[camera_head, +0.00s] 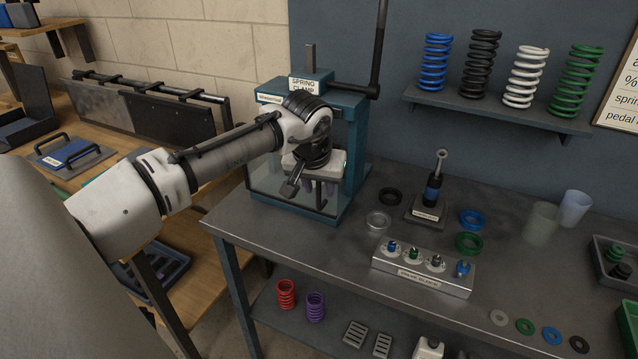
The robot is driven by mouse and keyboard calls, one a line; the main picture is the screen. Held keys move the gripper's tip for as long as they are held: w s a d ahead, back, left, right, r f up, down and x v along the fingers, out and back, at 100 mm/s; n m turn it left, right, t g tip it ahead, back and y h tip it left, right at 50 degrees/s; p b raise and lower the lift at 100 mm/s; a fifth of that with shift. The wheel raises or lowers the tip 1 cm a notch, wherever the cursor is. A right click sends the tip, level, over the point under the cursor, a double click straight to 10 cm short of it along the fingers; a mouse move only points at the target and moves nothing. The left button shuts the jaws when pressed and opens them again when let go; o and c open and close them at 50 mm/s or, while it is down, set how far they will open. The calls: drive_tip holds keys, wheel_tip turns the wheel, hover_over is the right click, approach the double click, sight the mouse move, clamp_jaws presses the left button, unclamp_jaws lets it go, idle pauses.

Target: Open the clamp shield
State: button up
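The spring clamp (355,135) is a teal frame with a "SPRING CLAMP" label, standing at the left end of the grey workbench. Its shield (272,205) looks like a clear panel low on the clamp's front and appears closed. My arm reaches in from the left, and my gripper (316,188) is in front of the clamp's opening, close to the shield. The arm and wrist hide much of the clamp and shield.
A long dark lever (378,50) rises at the clamp's right. On the bench are a black-and-blue post tool (432,190), a metal block (422,272) with small parts, loose rings and clear cups (541,222). A wooden bench (60,175) stands left. The bench's front left is clear.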

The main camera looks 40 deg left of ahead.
clamp_jaws()
drive_tip(key=shift+s, duration=0.1)
idle(0.3)
